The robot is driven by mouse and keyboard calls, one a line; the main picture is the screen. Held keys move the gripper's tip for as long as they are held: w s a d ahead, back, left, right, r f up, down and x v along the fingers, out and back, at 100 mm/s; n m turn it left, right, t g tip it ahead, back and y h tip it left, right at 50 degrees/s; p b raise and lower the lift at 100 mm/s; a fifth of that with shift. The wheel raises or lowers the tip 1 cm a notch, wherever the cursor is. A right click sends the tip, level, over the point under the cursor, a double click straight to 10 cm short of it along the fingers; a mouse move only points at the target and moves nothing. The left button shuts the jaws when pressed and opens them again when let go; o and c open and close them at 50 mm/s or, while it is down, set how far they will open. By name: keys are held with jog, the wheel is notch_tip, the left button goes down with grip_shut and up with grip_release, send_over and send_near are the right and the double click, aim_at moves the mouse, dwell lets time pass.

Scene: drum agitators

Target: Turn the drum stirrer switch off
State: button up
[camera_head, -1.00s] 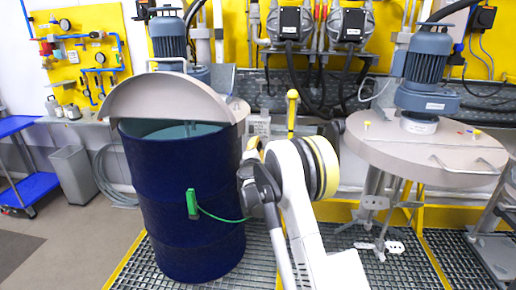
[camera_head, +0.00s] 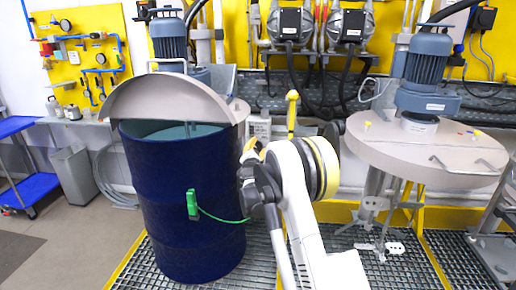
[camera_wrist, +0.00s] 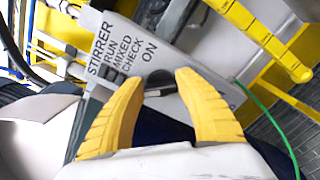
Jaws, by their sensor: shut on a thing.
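The stirrer switch is a dark knob (camera_wrist: 158,84) on a pale panel (camera_wrist: 165,62) lettered "STIRRER RUN MIXED CHECK ON" in the wrist view. My gripper's yellow fingers (camera_wrist: 160,79) are shut on the knob, one on each side. The knob's pointer direction cannot be made out. In the head view the panel (camera_head: 258,127) is behind my gripper (camera_head: 249,151), which is partly hidden by my arm. The blue drum (camera_head: 185,210) stands left of my gripper under a half-raised grey lid (camera_head: 170,98).
A green clamp (camera_head: 193,205) with a green cable (camera_head: 222,218) is on the drum's side. A second stirrer with a blue-grey motor (camera_head: 427,75) on a round lid (camera_head: 425,148) stands at the right. A grey bin (camera_head: 75,173) and blue cart (camera_head: 30,187) are at left.

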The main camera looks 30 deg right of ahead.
jog(key=o, duration=1.2)
jog(key=v, duration=1.2)
